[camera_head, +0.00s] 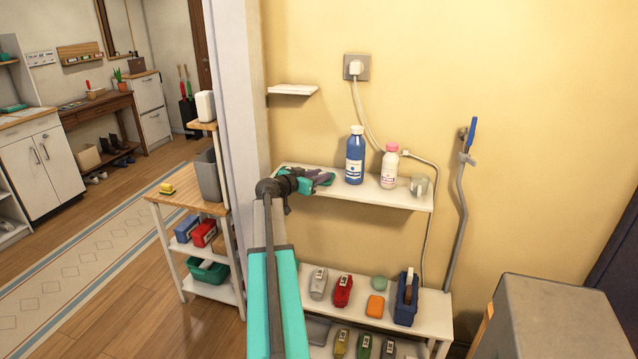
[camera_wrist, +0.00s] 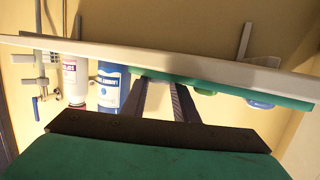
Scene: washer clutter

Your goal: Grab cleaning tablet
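No item can be named for sure as the cleaning tablet. In the wrist view, a small green rounded piece (camera_wrist: 205,92) and a blue one (camera_wrist: 258,104) sit by a flat teal piece (camera_wrist: 225,86) along the shelf edge; they are small and partly hidden. My gripper (camera_wrist: 160,90) is open, with a gap between its two dark fingers and nothing seen between them. Its fingertips are at the teal piece; I cannot tell if they touch. In the head view, my gripper (camera_head: 318,178) is over the left end of the white wall shelf (camera_head: 400,198).
A blue bottle (camera_head: 355,158) and a white bottle with pink cap (camera_head: 389,167) stand close right of my gripper. A grey metal fitting (camera_head: 420,186) is at the shelf's right end. A lower shelf (camera_head: 437,318) holds several boxes. A small bare shelf (camera_head: 292,90) is above.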

